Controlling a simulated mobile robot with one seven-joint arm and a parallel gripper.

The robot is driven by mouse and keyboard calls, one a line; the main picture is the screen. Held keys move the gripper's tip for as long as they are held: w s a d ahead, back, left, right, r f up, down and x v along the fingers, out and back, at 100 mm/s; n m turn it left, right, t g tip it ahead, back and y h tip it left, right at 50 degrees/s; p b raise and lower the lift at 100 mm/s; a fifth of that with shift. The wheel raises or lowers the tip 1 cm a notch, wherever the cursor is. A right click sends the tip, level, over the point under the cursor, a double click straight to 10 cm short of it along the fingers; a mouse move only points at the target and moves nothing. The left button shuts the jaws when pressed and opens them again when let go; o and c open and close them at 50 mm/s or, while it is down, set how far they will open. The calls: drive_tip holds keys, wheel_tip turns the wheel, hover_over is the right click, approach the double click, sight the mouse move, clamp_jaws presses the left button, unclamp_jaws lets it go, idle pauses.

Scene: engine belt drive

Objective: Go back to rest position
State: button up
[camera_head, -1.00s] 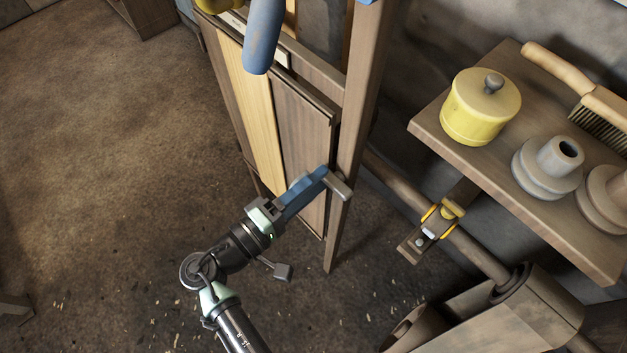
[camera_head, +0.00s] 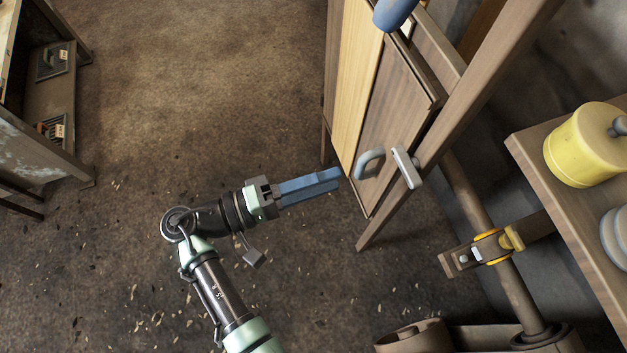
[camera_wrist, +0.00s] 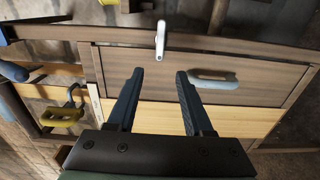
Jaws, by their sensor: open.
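My gripper (camera_head: 338,178) has blue fingers and is empty, held in the air just left of a wooden cabinet's side. In the wrist view my gripper (camera_wrist: 158,76) shows its two dark fingers spread apart with nothing between them. A grey loop handle (camera_head: 370,163) sits on the cabinet's wooden panel (camera_head: 395,120), close ahead of the fingertips. The handle also shows in the wrist view (camera_wrist: 213,84), right of the fingers. A pale grey latch-like bar (camera_head: 406,168) is on the frame beside it, and it shows above the fingers in the wrist view (camera_wrist: 160,40).
A wooden shelf (camera_head: 540,165) at right carries a yellow lidded pot (camera_head: 582,150). A pipe (camera_head: 470,200) with a yellow-ringed valve (camera_head: 490,247) runs below it. A dark cabinet (camera_head: 45,100) stands at far left. The floor (camera_head: 200,70) between is clear apart from scattered chips.

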drive_tip(key=shift+v, duration=0.8)
drive_tip(key=w+r+m+t+y, duration=0.1)
drive_tip(key=w+r+t+y, duration=0.1)
drive_tip(key=w+r+y, duration=0.4)
drive_tip(key=w+r+m+t+y, duration=0.1)
drive_tip(key=w+r+t+y, duration=0.15)
drive_tip(key=w, duration=0.65)
drive_tip(key=w+a+r+m+t+y, duration=0.1)
drive_tip(key=w+r+t+y, duration=0.15)
drive_tip(key=r, duration=0.75)
drive_tip(key=w+r+t+y, duration=0.1)
drive_tip(key=r+t+y, duration=0.15)
drive_tip(key=r, duration=0.65)
drive_tip(key=s+d+r+t+y, duration=0.1)
drive_tip(key=s+r+t, duration=0.35)
drive_tip(key=r, duration=0.45)
drive_tip(key=s+r+m+t+y, duration=0.1)
drive_tip(key=s+r+t, duration=0.2)
drive_tip(key=s+r, duration=0.45)
drive_tip(key=s+d+r+t+y, duration=0.1)
drive_tip(key=s+r+t, duration=0.25)
drive_tip(key=r, duration=0.75)
wheel_tip(320, 180, up, 18)
drive_tip(key=p, duration=1.7)
drive_tip(key=shift+a+t+p, duration=0.35)
drive_tip(key=shift+a+p, duration=0.05)
